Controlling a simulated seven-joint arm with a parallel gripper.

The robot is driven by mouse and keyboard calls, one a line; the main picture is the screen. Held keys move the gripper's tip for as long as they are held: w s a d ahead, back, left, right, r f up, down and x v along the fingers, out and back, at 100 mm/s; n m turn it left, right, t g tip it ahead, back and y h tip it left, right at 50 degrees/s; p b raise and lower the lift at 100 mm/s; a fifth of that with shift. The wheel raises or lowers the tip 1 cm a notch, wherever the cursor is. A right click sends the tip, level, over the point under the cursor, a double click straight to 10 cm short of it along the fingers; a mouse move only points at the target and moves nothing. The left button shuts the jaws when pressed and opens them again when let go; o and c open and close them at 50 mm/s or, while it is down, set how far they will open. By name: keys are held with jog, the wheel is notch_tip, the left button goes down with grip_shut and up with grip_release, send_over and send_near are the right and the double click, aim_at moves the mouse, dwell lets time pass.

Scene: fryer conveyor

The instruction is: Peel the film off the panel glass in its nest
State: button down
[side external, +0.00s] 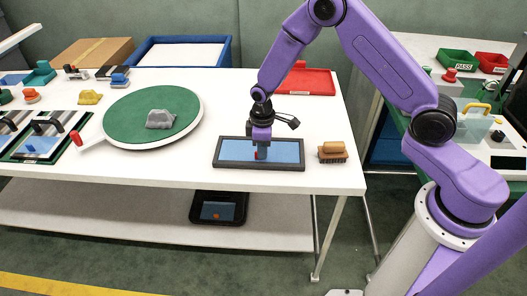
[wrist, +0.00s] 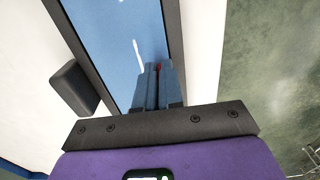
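The panel glass (side external: 285,151) is a blue sheet lying flat in its dark rectangular nest (side external: 232,166) near the table's front edge. The blue surface also shows in the wrist view (wrist: 115,40), with a pale streak on it. A clear film cannot be told apart from the glass. My gripper (side external: 262,155) points down over the middle of the panel. Its blue-grey fingers (wrist: 159,78) are close together at the surface. A small red tab (wrist: 158,66) shows between the fingertips; red also shows beside them in the side view. How firmly it is gripped is hard to see.
A wooden-handled brush (side external: 332,152) lies just right of the nest. A round green board (side external: 130,120) with a grey lump (side external: 160,119) is at left. A blue bin (side external: 225,50) and a red tray (side external: 310,82) stand behind. The table between is clear.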

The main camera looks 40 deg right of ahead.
notch_tip(320, 180, up, 9)
dwell(1.5)
